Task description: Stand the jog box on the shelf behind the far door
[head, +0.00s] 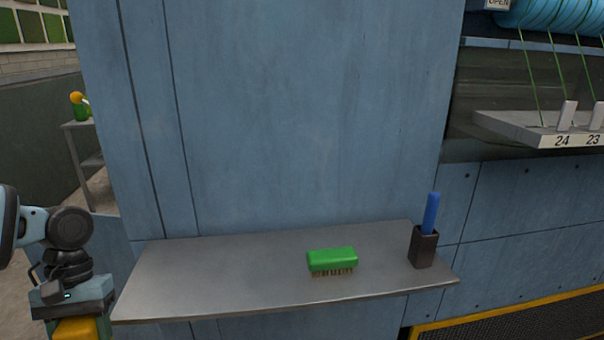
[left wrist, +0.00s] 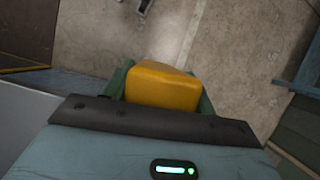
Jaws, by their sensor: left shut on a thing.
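The jog box, a plain yellow block (left wrist: 163,86), is between the fingers of my left gripper (left wrist: 165,95). In the head view my left gripper (head: 76,318) is at the lower left, pointing down, and the yellow jog box (head: 76,329) shows below it, cut off by the frame edge. It is left of a grey metal shelf (head: 200,280) on a blue panel wall. I cannot tell whether this is the task's shelf. No door is clearly seen. My right gripper is out of view.
A green brush (head: 332,260) and a dark holder (head: 423,248) with a blue stick (head: 430,212) stand on the shelf; its left half is bare. A grey stand (head: 82,150) is beyond the panel's left edge. A numbered ledge (head: 525,128) is at right.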

